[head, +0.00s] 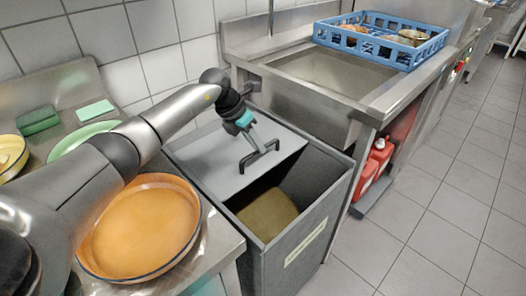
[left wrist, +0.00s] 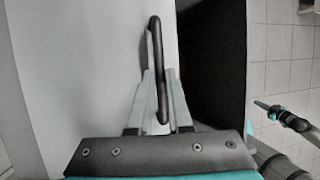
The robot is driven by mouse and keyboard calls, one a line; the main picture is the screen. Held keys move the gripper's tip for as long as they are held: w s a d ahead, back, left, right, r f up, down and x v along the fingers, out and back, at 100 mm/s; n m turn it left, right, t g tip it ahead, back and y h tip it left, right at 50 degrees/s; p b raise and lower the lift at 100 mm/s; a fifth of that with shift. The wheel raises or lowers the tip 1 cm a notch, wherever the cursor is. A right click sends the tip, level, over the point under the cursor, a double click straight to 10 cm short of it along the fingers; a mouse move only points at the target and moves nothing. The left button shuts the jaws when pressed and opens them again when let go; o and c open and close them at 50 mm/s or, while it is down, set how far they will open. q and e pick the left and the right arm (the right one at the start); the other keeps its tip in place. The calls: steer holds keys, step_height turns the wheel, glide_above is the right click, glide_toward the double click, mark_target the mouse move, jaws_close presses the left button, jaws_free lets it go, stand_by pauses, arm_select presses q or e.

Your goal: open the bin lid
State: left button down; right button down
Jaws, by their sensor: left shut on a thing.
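The grey bin (head: 318,228) stands between the left counter and the sink unit. Its flat light-grey lid (head: 215,165) covers the back left part of the top; the front right part is open, with brownish contents visible inside. A dark bar handle (head: 262,157) stands on the lid near its edge. My left gripper (head: 246,135) is at the handle. In the left wrist view, its two pale fingers (left wrist: 162,98) are shut on the handle (left wrist: 157,60), one on each side. My right gripper (left wrist: 268,112) shows small at the right of that view; its jaws are too small to read.
The left counter holds an orange dish (head: 145,228), a green plate (head: 85,137) and sponges (head: 38,120). A steel sink (head: 325,75) with a blue crate (head: 380,40) stands behind the bin. Red bottles (head: 372,170) sit below it. The tiled floor (head: 440,210) at the right is clear.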

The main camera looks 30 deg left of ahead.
arm_select(q)
steer(key=shift+w+a, duration=0.1)
steer(key=shift+a, duration=0.3)
arm_select(e)
steer(key=shift+w+a, duration=0.15)
steer(key=shift+a, duration=0.2)
arm_select(q)
steer(key=c, duration=0.8)
jaws_free()
steer(key=shift+d, duration=0.1)
steer(key=shift+c, duration=0.2)
steer(key=shift+r, duration=0.3)
steer(key=p+v, duration=0.4)
steer(key=v, duration=1)
steer(key=shift+r, duration=0.3)
arm_select(e)
steer(key=shift+g, duration=0.3)
steer(key=s, duration=0.1)
steer(key=s+r, duration=0.1)
steer(key=s, duration=0.1)
steer(key=s+r, duration=0.1)
steer(key=s, duration=0.1)
steer(key=shift+r, duration=0.1)
